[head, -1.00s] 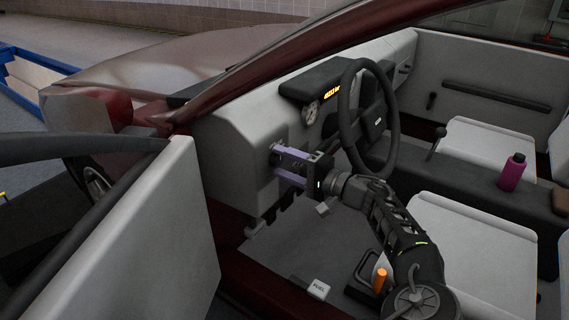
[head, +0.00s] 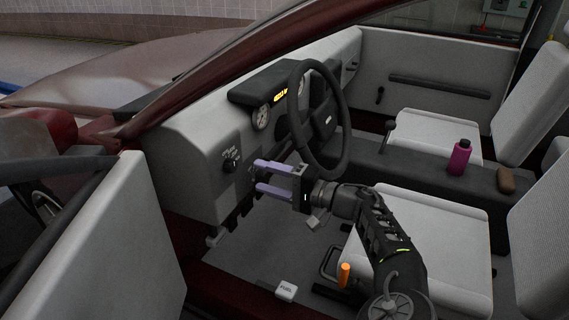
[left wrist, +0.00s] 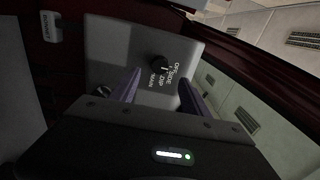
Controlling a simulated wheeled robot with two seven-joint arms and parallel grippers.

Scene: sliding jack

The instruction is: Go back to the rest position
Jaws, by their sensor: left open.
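My left gripper (head: 271,180) is open and empty inside the car, below and left of the steering wheel (head: 318,118). Its two purple fingers point toward the dashboard's left end (head: 190,165). A dark rotary light switch (head: 231,164) sits on that panel, apart from the fingertips. The left wrist view shows the switch knob (left wrist: 157,63) with the labels OFF, SIDE, DIP and MAIN, beyond and between the fingers (left wrist: 158,88). My right gripper does not show.
The open door (head: 110,235) stands at the left. A FUEL lever (head: 286,290) and an orange-handled lever (head: 345,273) are low near the driver's seat (head: 435,225). A pink bottle (head: 460,158) and a brown item (head: 506,181) stand on the centre console. A BONNET lever (left wrist: 49,26) shows in the wrist view.

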